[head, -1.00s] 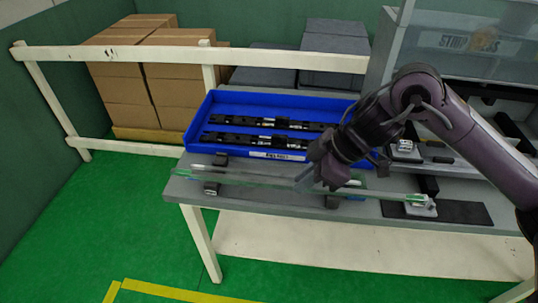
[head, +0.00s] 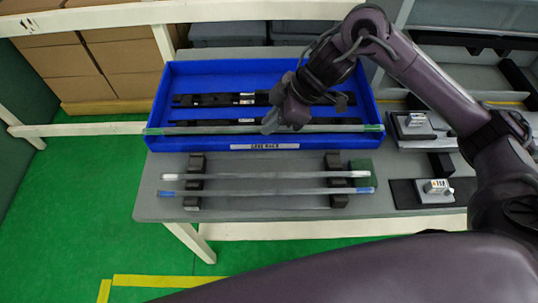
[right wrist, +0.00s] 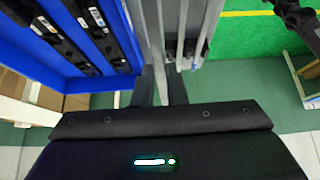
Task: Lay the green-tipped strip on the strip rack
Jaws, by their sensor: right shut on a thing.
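My right gripper (head: 272,122) is shut on the green-tipped strip (head: 220,130), a long thin clear bar with green ends. It holds the strip about level, left to right, in front of the blue tray's front wall in the head view. The strip rack is two dark notched supports, left (head: 196,162) and right (head: 333,160), on the grey table. A white-tipped strip (head: 260,175) and a blue-tipped strip (head: 260,191) lie across both supports. The supports' rear parts, nearest the tray, look bare.
A blue tray (head: 168,100) with dark bars in it stands behind the rack. A green block (head: 361,172) sits beside the right support. Small fixtures with clips (head: 435,188) stand at the right. The table (head: 265,208) is bare between the supports.

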